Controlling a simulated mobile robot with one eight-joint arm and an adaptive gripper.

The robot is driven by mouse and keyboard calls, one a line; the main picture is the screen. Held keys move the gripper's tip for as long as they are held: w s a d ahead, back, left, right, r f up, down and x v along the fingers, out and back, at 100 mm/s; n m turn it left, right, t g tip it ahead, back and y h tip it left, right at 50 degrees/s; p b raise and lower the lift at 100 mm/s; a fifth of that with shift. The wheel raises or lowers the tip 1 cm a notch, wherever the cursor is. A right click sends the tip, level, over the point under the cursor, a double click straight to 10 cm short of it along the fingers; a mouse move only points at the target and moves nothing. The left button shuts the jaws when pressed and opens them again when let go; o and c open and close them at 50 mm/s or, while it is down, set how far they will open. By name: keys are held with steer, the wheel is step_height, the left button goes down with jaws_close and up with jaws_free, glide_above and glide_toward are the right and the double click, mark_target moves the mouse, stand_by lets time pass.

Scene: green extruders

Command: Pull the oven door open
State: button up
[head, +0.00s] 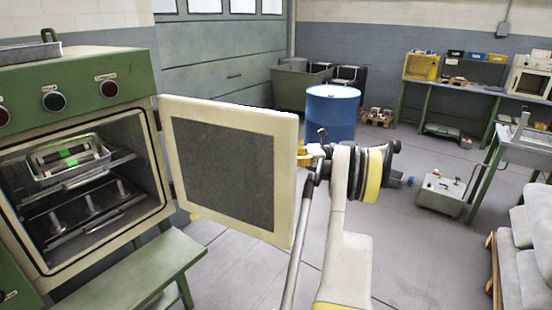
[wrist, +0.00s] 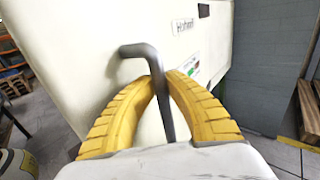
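The green oven's door (head: 222,165) stands swung wide open, hinged at the right side of the oven opening, with its dark inner panel facing the head camera. In the wrist view, the door's white outer face (wrist: 90,55) fills much of the picture. A dark bent handle (wrist: 150,62) sticks out from it and passes between the two yellow fingers. My gripper (wrist: 165,80) is shut on the handle, with a fingertip against each side of the rod. In the head view, my gripper (head: 304,153) is at the door's right edge, partly hidden behind it.
The open oven chamber (head: 90,195) holds racks and a metal tray (head: 62,165) with green-marked parts. A green bench (head: 135,275) stands in front of the oven. A blue barrel (head: 331,112) stands behind the door.

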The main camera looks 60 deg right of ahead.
steer(key=o, duration=0.4)
steer(key=shift+s+d, duration=0.2)
steer(key=shift+s, duration=0.15)
steer(key=shift+o, duration=0.2)
steer(key=r, duration=0.9)
steer(key=shift+w+a, duration=0.2)
steer(key=shift+a, duration=0.1)
steer(key=shift+d+r, duration=0.25)
steer(key=shift+r, duration=0.25)
steer(key=shift+a, duration=0.1)
